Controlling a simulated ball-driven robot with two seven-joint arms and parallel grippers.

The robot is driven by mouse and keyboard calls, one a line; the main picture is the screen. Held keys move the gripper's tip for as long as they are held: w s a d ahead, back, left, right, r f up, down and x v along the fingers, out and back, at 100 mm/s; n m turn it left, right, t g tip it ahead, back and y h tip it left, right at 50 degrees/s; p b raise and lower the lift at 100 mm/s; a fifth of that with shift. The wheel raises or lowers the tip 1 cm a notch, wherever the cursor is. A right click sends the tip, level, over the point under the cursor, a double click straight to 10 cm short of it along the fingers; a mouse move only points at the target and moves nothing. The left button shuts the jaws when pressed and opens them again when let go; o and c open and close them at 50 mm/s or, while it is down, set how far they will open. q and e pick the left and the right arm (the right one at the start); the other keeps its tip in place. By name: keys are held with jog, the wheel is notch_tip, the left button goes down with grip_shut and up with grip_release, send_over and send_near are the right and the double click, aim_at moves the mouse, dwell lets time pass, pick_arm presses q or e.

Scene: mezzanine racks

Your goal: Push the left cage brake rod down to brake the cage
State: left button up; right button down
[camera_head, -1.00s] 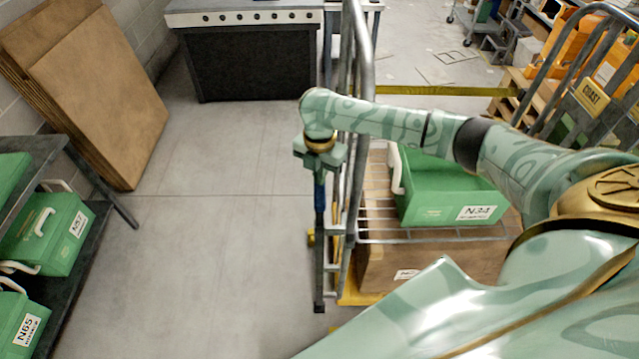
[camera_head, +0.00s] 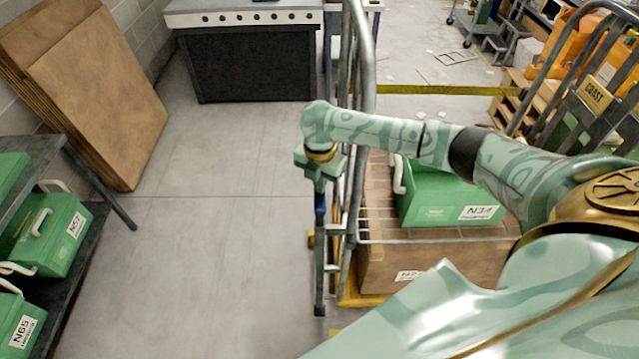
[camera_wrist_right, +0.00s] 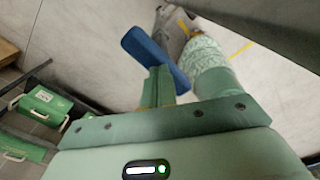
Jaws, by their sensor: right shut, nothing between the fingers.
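The cage is a grey metal frame (camera_head: 366,60) with upright bars and a wire shelf. Its left brake rod (camera_head: 320,205) has a blue upper part just below my right gripper (camera_head: 320,182), at the cage's left side. In the right wrist view the blue part (camera_wrist_right: 155,52) lies tilted just beyond the fingers of my right gripper (camera_wrist_right: 158,88). The right gripper is shut and empty, pointing down. Fingers and blue part overlap in the picture; I cannot tell whether they touch. My left gripper is not in view.
A green box N34 (camera_head: 440,195) and a cardboard box (camera_head: 430,265) are in the cage. A rack (camera_head: 85,165) with green boxes stands at left, cardboard panels (camera_head: 100,100) lean on the wall, and a dark cabinet (camera_head: 255,60) stands behind. Floor left of the cage is clear.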

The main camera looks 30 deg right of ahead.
jog(key=shift+s+a+f+b, duration=0.15)
jog(key=shift+f+b, duration=0.55)
jog(key=shift+f, duration=0.9)
notch_tip(320, 180, up, 7)
jog(key=p, duration=0.9)
jog(key=shift+r, duration=0.2)
jog(key=shift+f, duration=0.1)
